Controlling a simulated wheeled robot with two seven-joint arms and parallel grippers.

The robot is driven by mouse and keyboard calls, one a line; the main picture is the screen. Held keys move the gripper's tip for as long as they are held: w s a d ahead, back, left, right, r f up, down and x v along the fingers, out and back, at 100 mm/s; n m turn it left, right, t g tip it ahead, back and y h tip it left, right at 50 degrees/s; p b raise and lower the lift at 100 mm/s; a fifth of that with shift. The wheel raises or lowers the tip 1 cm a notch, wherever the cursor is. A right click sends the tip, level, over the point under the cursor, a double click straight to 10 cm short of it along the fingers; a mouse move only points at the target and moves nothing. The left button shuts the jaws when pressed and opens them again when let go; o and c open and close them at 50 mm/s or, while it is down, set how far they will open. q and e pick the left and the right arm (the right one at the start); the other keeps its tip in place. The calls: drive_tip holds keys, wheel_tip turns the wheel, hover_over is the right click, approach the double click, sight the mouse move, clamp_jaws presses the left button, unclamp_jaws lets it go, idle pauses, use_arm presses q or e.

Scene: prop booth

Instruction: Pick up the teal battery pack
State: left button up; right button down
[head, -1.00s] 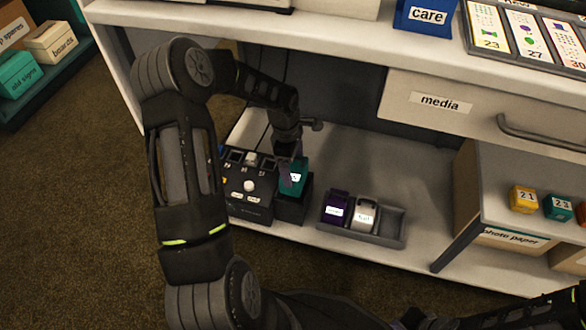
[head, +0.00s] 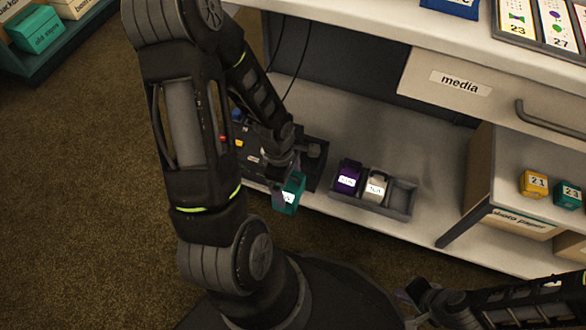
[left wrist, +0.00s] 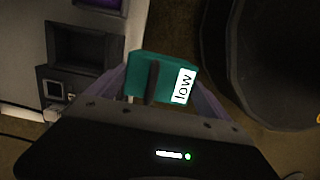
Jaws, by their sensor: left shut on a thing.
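The teal battery pack (head: 291,193) is held in my left gripper (head: 284,180), in front of the dark charger. In the left wrist view the teal pack (left wrist: 150,67) sits between the fingers of the gripper (left wrist: 160,85), and its white label reads "low". The pack hangs clear of the charger, over the shelf's front edge. The charger (head: 256,165) is partly hidden behind my left arm, and an empty dark bay shows at its right end. My right gripper (head: 412,293) is low at the right, small and dark; its fingers are unclear.
A grey tray (head: 400,205) right of the charger holds a purple pack (head: 347,177) and a white pack (head: 375,184); its right slot is empty. Numbered yellow (head: 534,184) and teal (head: 567,195) blocks stand on a low shelf at right. The counter overhangs behind.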

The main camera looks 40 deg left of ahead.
use_arm(q)
drive_tip(key=shift+s+d, duration=0.1)
drive_tip(key=shift+s, duration=0.1)
drive_tip(key=shift+r, duration=0.3)
idle(0.5)
idle(0.3)
